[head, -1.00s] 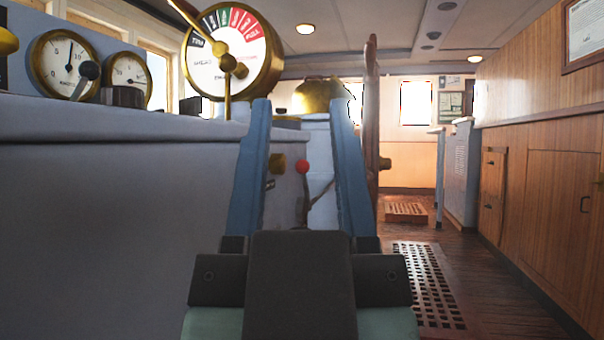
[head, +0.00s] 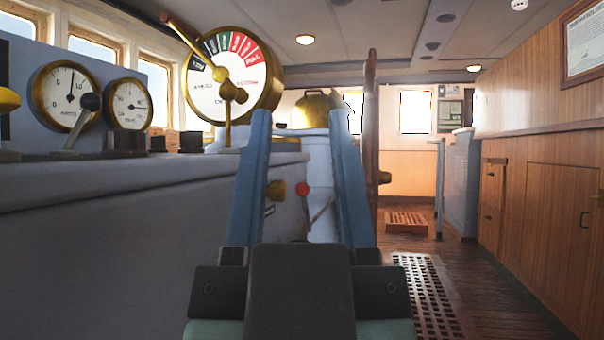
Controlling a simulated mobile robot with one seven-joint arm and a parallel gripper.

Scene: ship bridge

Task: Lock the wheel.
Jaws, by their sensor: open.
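The ship's wheel (head: 371,150) shows edge-on as a tall brown wooden rim, just right of my gripper's right finger and farther off. A brass hub end (head: 385,178) juts from its right side. A small lever with a red knob (head: 303,189) shows between my fingers, beside a brass knob (head: 277,190) on the console's end; I cannot tell whether this lever is the wheel lock. My gripper (head: 300,125) is open and empty, its two blue fingers pointing forward, apart from the lever. The left finger hides part of the console's end.
A grey console (head: 120,215) fills the left, with two gauges, small levers and a brass telegraph dial (head: 228,90) on top. A white pedestal with a brass cover (head: 312,110) stands ahead. Wooden cabinets (head: 560,190) line the right. The floor between has a dark grating (head: 425,290).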

